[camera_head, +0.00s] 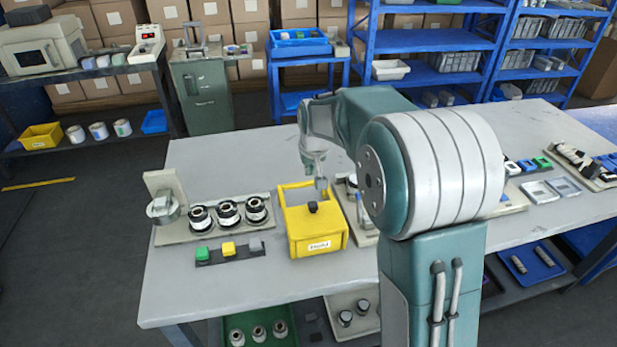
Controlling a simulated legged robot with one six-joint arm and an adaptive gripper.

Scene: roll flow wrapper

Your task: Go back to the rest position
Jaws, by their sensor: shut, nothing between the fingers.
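My gripper (321,184) is small in the view, at the end of my bent arm. It points down over the far right part of a yellow bin (318,236) on the grey table (210,290). The fingers are shut with nothing seen between them. I cannot tell whether the fingertips are inside the bin or just above it. A small black block (312,207) shows at the bin's front part, in front of my gripper. My upper arm hides the middle of the table and part of the tray right of the bin.
Left of the bin stand several black-and-silver rollers (228,211) and a bracket with a metal roll (162,207). Green (202,252), yellow (228,248) and grey blocks lie in front of them. Trays with parts (550,190) lie at the right. The table's front left is clear.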

